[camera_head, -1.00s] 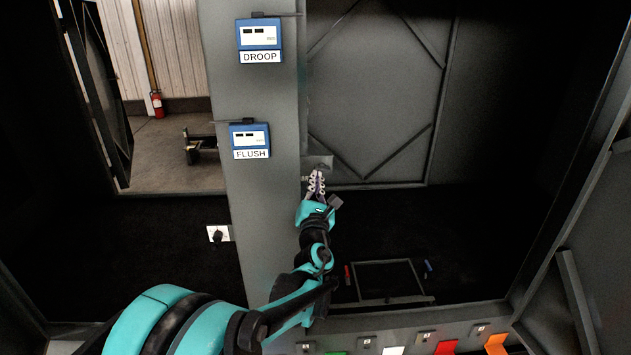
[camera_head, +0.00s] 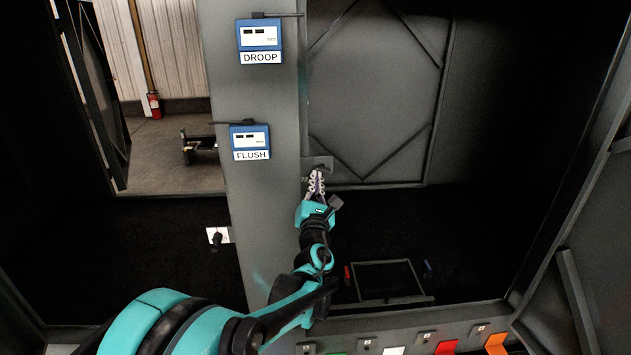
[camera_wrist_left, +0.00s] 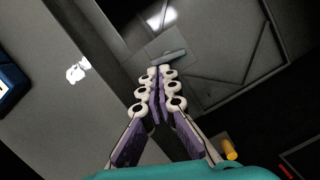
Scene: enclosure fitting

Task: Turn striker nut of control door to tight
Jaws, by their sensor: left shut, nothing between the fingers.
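The control door (camera_head: 375,90), a dark grey panel with diagonal ribs, stands behind the post (camera_head: 265,200); it also shows in the left wrist view (camera_wrist_left: 225,75). A small grey plate (camera_head: 319,161) sits at the door's lower left corner. In the left wrist view a short grey bar (camera_wrist_left: 172,57) lies across that plate, just beyond the fingertips. I cannot make out the striker nut clearly. My left gripper (camera_head: 317,173) is shut and empty, its tips just below the plate; it also shows in the left wrist view (camera_wrist_left: 158,73). Whether they touch is unclear.
Two blue gauges, DROOP (camera_head: 260,35) and FLUSH (camera_head: 250,137), hang on the post. A square frame (camera_head: 388,262) lies on the dark floor. Several coloured tabs, one red (camera_head: 446,347), line the front ledge. A yellow cylinder (camera_wrist_left: 229,149) shows beside my left gripper.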

